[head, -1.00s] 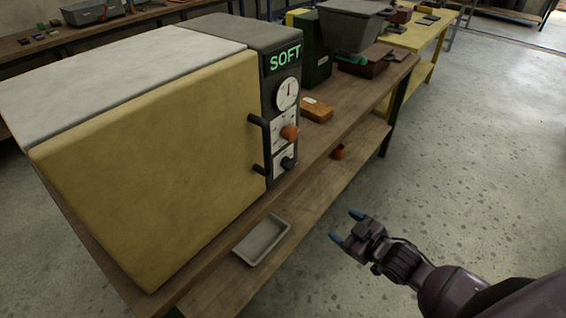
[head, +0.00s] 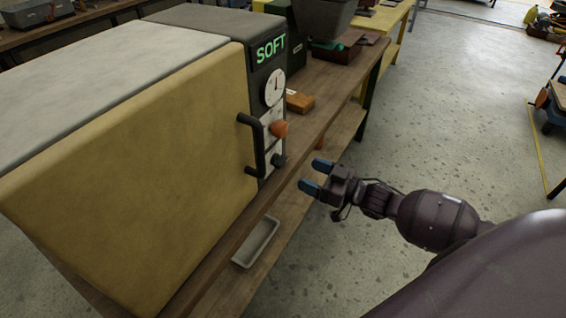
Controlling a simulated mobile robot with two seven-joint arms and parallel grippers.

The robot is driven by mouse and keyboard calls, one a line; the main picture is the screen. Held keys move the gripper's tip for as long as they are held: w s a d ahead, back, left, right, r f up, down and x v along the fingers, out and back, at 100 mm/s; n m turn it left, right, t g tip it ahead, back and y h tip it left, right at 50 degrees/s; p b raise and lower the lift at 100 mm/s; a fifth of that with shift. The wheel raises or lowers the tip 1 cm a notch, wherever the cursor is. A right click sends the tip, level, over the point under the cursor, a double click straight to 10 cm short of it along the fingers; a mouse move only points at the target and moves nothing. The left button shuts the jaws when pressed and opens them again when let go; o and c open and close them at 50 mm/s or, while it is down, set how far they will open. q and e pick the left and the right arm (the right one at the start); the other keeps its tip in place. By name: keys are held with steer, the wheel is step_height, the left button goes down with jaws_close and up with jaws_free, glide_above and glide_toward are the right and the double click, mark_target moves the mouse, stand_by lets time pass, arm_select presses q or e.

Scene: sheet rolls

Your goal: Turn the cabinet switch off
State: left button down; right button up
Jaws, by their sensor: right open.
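The cabinet (head: 130,165) has a yellow door and a white top, and stands on a wooden bench. Its dark control panel, at the right of the door, has a lit green "SOFT" sign (head: 271,49), a round white dial (head: 275,88), an orange knob (head: 279,128) and a smaller dark knob (head: 279,160) below. I cannot tell which knob is the switch, nor its setting. A black door handle (head: 252,146) is beside the knobs. My right gripper (head: 311,175) is open and empty, with blue fingertips pointing left, in front of and a little below the dark knob, apart from it. My left gripper is not in view.
A grey tray (head: 257,243) lies on the lower shelf below the cabinet. An orange-brown block (head: 299,102) and a grey bin (head: 325,18) are on the bench behind the panel. The floor to the right is open, with a blue cart (head: 553,105) at the far right edge.

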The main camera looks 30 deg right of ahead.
mark_target(284, 164)
steer(key=x, duration=0.7)
steer(key=shift+w+a+b, duration=0.2)
steer(key=shift+w+b, duration=0.1)
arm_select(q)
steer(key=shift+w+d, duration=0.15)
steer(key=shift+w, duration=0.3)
arm_select(e)
steer(key=shift+w+a, duration=0.2)
steer(key=shift+w, duration=0.2)
steer(key=c, duration=0.9)
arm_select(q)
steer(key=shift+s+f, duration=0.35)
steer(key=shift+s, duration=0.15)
